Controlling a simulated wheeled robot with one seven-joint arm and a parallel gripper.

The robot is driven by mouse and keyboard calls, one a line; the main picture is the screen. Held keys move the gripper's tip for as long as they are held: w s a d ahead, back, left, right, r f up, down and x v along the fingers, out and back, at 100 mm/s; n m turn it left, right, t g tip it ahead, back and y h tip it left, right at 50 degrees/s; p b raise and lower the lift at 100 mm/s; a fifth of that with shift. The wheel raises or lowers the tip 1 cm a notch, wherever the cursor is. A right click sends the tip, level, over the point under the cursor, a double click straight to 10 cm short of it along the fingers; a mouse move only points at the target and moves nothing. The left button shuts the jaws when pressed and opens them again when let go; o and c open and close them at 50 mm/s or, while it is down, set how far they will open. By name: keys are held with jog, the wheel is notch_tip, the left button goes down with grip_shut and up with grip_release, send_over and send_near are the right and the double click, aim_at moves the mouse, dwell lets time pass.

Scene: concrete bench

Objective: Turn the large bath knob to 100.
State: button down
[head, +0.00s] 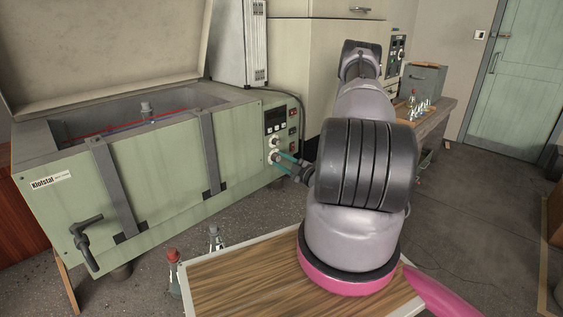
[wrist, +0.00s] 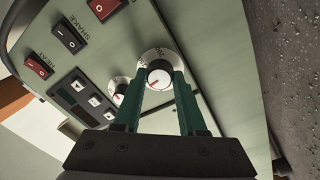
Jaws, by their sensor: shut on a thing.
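In the wrist view the red mark points toward the lower left; the dial's numbers are partly covered and I cannot read the setting. In the head view the knob is the lower one (head: 274,157), with my gripper (head: 281,158) reaching it from the right.
A smaller knob (wrist: 120,90) is close beside the left finger. Red and black rocker switches (wrist: 105,7) and a display (wrist: 70,104) share the panel. The green bath (head: 160,170) has its lid up. A wooden-topped table (head: 240,275) with flasks near it stands in front.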

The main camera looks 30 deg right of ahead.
jog(key=shift+s+f+m, duration=0.1)
jog(key=shift+m, duration=0.6)
jog(key=shift+c, duration=2.4)
grip_release()
jog(key=v, duration=1)
jog(key=shift+s, duration=0.4)
jog(key=shift+d, duration=0.1)
